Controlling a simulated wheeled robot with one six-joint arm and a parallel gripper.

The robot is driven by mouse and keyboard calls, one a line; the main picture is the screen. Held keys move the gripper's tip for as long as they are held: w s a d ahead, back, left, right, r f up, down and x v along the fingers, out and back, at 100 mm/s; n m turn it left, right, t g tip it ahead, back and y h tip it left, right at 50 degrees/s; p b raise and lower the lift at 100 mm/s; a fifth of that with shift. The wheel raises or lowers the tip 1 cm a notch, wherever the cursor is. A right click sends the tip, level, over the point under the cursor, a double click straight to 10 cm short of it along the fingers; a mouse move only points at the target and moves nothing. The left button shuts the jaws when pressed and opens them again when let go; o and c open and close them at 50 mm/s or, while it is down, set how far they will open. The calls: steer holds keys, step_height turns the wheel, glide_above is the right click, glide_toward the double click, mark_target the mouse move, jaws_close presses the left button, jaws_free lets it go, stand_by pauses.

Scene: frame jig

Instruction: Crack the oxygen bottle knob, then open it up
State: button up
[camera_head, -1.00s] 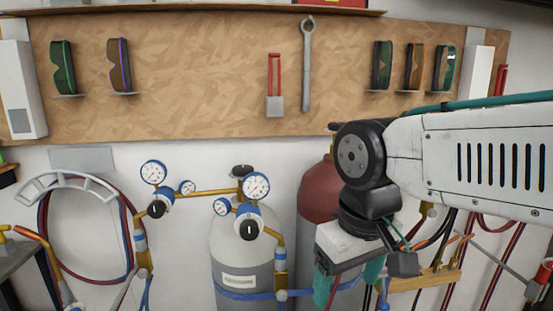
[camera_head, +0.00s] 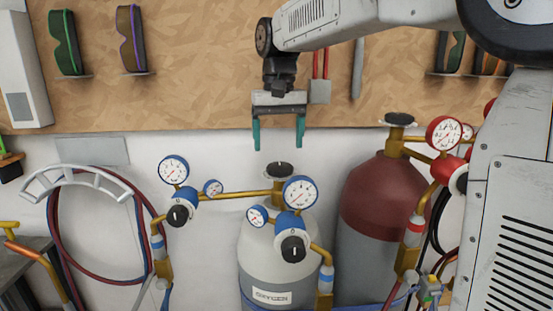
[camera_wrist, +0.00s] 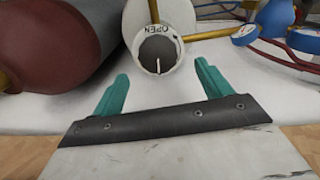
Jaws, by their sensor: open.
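The oxygen bottle (camera_head: 268,262) is a pale grey cylinder with an OXYGEN label, standing against the white wall. Its dark top knob (camera_head: 279,170) sits at the end of a brass pipe. In the wrist view the knob (camera_wrist: 158,54) is a dark round cap inside a white ring marked OPEN, beyond the fingertips. My gripper (camera_head: 278,147) points down above the knob with its two teal fingers spread. The gripper also shows in the wrist view (camera_wrist: 160,85). The fingers are empty and look apart from the knob.
Blue gauges (camera_head: 300,192) and black regulator knobs (camera_head: 292,249) surround the bottle's front. A red bottle (camera_head: 388,200) with its own dark valve (camera_head: 399,120) and red gauges stands to the right. A hose coil (camera_head: 60,235) hangs at left. The wooden tool board (camera_head: 200,90) is behind my gripper.

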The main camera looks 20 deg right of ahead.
mark_target(280, 165)
steer(key=shift+d+f, duration=0.2)
steer(key=shift+f, duration=2.55)
steer(key=c, duration=1)
